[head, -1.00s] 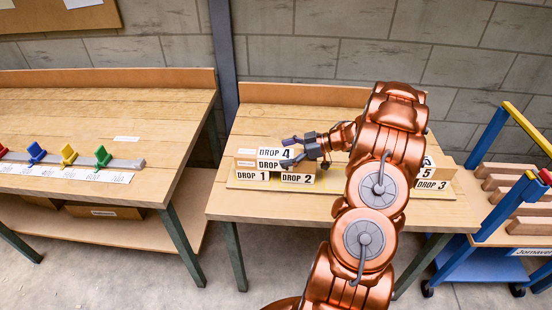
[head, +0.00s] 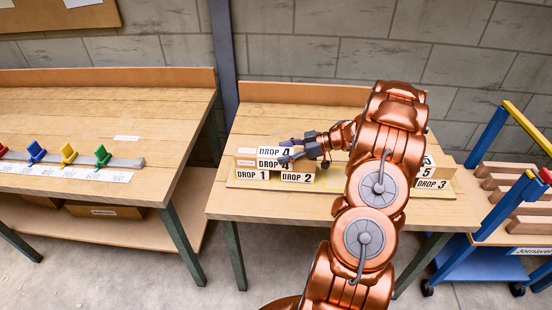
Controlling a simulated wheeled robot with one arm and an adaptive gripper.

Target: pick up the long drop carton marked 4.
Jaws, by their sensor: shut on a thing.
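The long drop carton marked 4 (head: 268,153) lies on the right-hand bench, on top of the row with the cartons marked DROP 1 (head: 252,175) and DROP 2 (head: 297,177). My gripper (head: 286,151) reaches in from the right and is shut on the right end of carton 4. One finger shows at its top edge and one at its front face. The carton looks level; I cannot tell whether it touches the cartons below. My arm hides part of the bench behind it.
Cartons marked 5 (head: 428,161) and DROP 3 (head: 433,184) stand right of my arm. A blue trolley (head: 490,238) with wooden bars is at the right. The left bench (head: 90,110) holds a rail with coloured clamps. The right bench's front strip (head: 300,208) is clear.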

